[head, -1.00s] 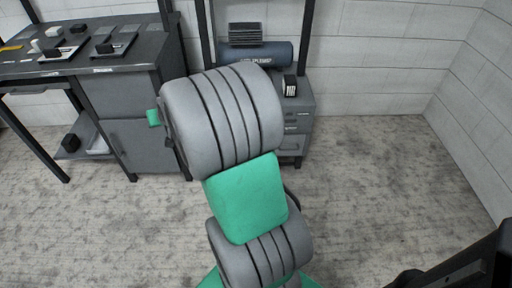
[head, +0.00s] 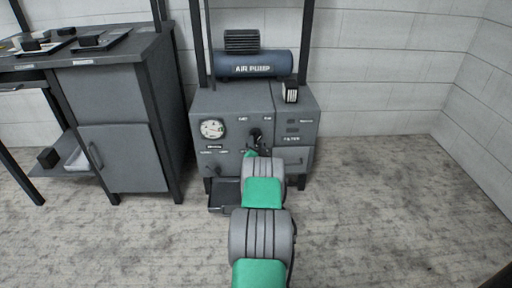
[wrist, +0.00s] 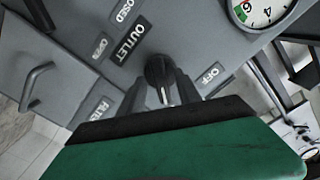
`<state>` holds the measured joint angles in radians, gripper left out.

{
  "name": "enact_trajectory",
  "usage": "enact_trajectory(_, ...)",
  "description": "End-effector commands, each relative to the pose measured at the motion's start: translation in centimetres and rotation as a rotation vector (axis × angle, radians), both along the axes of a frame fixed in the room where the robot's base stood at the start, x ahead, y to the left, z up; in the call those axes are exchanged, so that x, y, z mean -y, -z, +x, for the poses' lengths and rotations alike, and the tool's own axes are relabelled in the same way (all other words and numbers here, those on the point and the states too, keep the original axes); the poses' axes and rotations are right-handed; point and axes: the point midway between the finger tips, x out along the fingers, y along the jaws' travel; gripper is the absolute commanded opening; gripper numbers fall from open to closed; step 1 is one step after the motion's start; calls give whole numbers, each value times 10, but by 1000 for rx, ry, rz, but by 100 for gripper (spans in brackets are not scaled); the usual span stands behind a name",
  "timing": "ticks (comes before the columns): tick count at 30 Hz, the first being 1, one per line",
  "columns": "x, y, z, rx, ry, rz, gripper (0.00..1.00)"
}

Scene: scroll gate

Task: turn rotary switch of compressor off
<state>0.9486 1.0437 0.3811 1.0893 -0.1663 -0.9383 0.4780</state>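The compressor is a grey cabinet (head: 228,101) with a blue tank marked AIR PUMP (head: 254,64) on top. Its black rotary switch (wrist: 160,68) is in the upper middle of the wrist view, with a white line on it pointing toward my gripper. An OFF label (wrist: 211,75) is to the right of the switch there. My gripper (wrist: 160,84) is at the switch, one dark finger on each side and a gap between them. Whether the fingers touch it I cannot tell. In the head view my arm partly hides the front panel.
A round gauge (head: 212,129) is on the panel's left. OUTLET (wrist: 127,40) and FILTER labels are near the switch in the wrist view. A grey workbench (head: 125,158) with trays stands left. The floor on the right (head: 390,190) is clear.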

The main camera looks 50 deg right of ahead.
Motion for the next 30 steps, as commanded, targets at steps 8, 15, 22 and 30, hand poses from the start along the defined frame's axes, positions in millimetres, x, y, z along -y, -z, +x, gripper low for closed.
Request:
enact_trajectory(8,6,-1,6,-1,-1,0,40)
enact_trajectory(15,5,-1,6,-2,-1,1,24)
enact_trajectory(22,5,0,6,-2,-1,1,5)
enact_trajectory(30,5,0,6,-2,-1,1,0)
